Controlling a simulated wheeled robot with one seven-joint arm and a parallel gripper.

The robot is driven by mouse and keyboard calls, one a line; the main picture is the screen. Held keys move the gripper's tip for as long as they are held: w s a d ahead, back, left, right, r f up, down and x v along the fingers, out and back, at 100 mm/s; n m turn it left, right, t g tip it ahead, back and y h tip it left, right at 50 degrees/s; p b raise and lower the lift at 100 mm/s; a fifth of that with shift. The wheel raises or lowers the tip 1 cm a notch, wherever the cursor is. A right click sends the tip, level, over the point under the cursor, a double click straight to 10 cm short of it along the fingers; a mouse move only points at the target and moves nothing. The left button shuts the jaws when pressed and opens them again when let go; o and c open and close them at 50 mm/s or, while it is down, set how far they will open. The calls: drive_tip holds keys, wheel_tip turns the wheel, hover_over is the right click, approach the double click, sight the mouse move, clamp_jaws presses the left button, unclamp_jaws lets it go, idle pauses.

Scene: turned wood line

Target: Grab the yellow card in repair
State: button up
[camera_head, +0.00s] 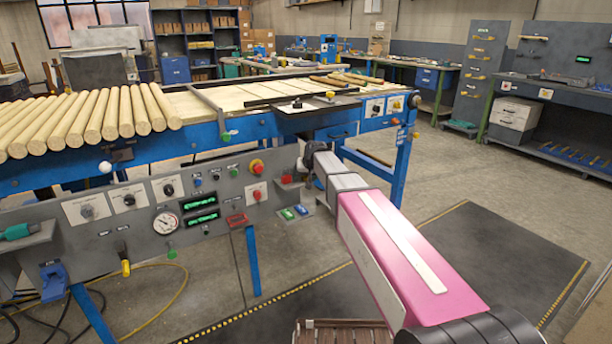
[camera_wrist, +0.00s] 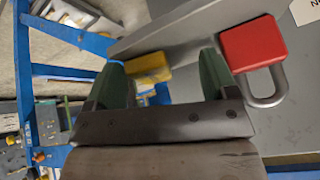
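My gripper (camera_head: 308,160) is at the right end of the grey control panel, below the edge of the blue table. In the wrist view its two green fingers (camera_wrist: 162,62) stand apart. A small yellow piece (camera_wrist: 150,68), possibly the yellow card, shows between and beyond them, partly covered by the left finger. I see no lettering on it. It lies against a grey plate edge, and I cannot tell whether a finger touches it. I cannot make it out in the head view.
A red padlock (camera_wrist: 253,44) hangs just right of the fingers. Green and blue cards (camera_head: 294,212) sit on a small ledge below my gripper. The panel (camera_head: 130,240) carries knobs, a gauge and a red emergency button (camera_head: 257,167). Wooden rods (camera_head: 90,115) lie on the table.

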drive_tip(key=shift+d+r, duration=0.1)
drive_tip(key=shift+r, duration=0.1)
drive_tip(key=v, duration=1)
drive_tip(key=shift+s+r, duration=0.15)
drive_tip(key=shift+s, duration=0.05)
drive_tip(key=shift+c, duration=0.2)
